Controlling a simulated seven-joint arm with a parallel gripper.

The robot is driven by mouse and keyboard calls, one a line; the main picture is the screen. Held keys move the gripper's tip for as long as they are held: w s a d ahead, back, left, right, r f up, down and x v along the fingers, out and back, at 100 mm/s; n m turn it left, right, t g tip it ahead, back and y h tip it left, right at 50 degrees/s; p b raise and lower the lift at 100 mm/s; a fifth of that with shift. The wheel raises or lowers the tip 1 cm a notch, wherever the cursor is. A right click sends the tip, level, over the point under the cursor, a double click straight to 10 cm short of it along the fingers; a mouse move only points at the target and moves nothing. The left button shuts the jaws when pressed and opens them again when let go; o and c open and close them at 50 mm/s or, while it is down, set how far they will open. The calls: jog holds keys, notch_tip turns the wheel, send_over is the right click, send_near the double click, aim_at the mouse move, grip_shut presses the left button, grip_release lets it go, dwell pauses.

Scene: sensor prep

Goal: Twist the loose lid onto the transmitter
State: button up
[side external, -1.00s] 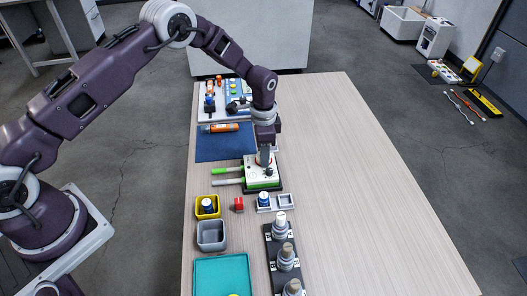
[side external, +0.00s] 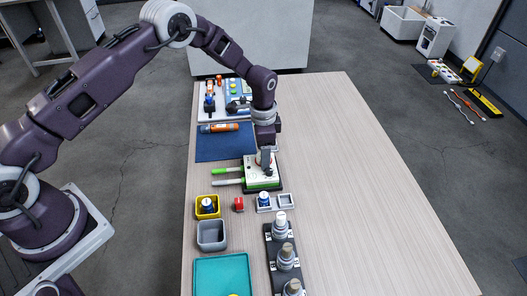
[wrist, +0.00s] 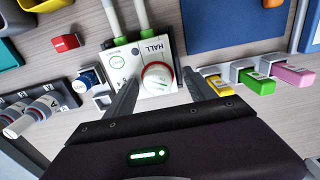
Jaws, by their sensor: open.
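A white box marked HALL (wrist: 150,58), with a black base and green-sleeved grey handles or leads, stands on the table; it also shows in the side view (side external: 253,177). On it sits a round white cap with a red ring (wrist: 157,78), between my finger tips; its seating cannot be judged. My gripper (wrist: 161,80) is open, pointing down, one finger on each side of the cap, with gaps visible. In the side view my gripper (side external: 266,160) hides most of the cap. I cannot tell for sure which part is the named lid or transmitter.
A small tray (side external: 286,200) holds a blue-topped piece (side external: 264,198). A red block (side external: 239,204), yellow bin (side external: 207,215), grey bin (side external: 211,246) and black rack of grey cylinders (side external: 269,262) stand nearer. Yellow, green and pink blocks (wrist: 257,81) are close to one finger. The table's right side is clear.

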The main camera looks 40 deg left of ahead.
jog(key=shift+d+r, duration=0.1)
jog(key=shift+r, duration=0.5)
jog(key=shift+r, duration=3)
jog(key=s+a+r+n+t, duration=0.2)
jog(key=s+r, duration=0.5)
jog(key=r, duration=0.5)
jog(key=s+a+r+n+t, duration=0.1)
jog(key=s+r+n, duration=0.1)
jog(key=s+r, duration=0.8)
jog(key=s+r+n+t, duration=0.1)
jog(key=s+r+n, duration=0.1)
jog(key=s, duration=0.6)
jog(key=s+a+r+n+t, duration=0.1)
jog(key=s+r+n, duration=0.1)
jog(key=s, duration=0.7)
jog(key=shift+s+a+r+n+t, duration=0.15)
jog(key=shift+a+r+n+t, duration=0.15)
jog(key=shift+n, duration=0.2)
jog(key=c, duration=0.3)
